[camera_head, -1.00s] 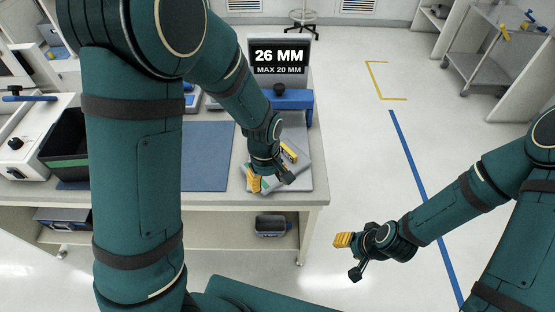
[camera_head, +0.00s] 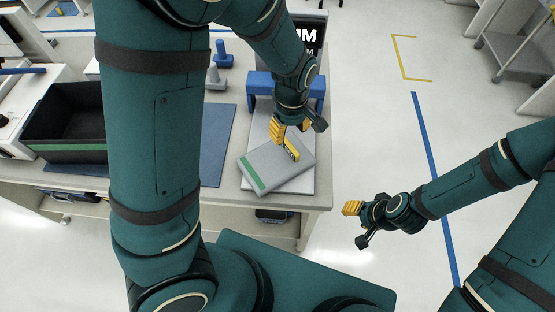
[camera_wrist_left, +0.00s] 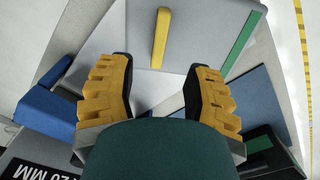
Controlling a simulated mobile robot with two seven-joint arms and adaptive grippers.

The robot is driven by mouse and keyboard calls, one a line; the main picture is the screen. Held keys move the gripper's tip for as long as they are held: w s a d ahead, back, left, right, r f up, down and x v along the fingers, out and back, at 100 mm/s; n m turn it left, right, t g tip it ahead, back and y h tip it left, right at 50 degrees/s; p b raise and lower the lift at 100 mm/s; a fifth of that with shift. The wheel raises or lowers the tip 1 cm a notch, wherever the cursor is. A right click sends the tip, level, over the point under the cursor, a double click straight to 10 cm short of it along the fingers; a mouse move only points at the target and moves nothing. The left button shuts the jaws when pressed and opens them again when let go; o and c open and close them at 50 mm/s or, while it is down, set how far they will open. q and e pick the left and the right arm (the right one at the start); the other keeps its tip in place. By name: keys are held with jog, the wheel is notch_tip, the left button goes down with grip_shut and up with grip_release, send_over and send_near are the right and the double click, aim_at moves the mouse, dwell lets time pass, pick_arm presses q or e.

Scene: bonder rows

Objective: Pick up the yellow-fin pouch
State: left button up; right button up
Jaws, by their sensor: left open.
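The pouch (camera_head: 270,169) is a flat grey packet with a green stripe along one edge and a raised yellow fin (camera_head: 292,148) on top. It lies turned at an angle on a light grey plate (camera_head: 292,187) on the bench. My left gripper (camera_head: 283,134) is above the pouch's far side, close to the fin. In the left wrist view its two yellow-padded fingers (camera_wrist_left: 160,78) are spread, with nothing between them. The fin (camera_wrist_left: 160,38) shows beyond the fingertips, lined up with the gap. My right gripper (camera_head: 354,226) hangs open and empty over the floor, right of the bench.
A blue bridge (camera_head: 262,84) stands behind the pouch, with a partly hidden display (camera_head: 309,37) reading MM. A black bin (camera_head: 62,122) with a green band is at left. A blue mat (camera_head: 217,135) lies between, partly behind my left arm.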

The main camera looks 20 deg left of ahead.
aim_at(290, 146)
pick_arm(q)
notch_tip(290, 146, down, 2)
jog(key=shift+w+f, duration=0.15)
jog(key=shift+f, duration=0.1)
jog(key=f, duration=0.1)
jog(key=f+b, duration=0.1)
jog(key=f, duration=0.2)
jog(key=shift+s+d+f+b, duration=0.2)
jog(key=shift+s+d+b, duration=0.05)
jog(key=shift+b, duration=0.05)
jog(key=shift+f, duration=0.55)
jog(key=shift+c, duration=0.4)
grip_shut()
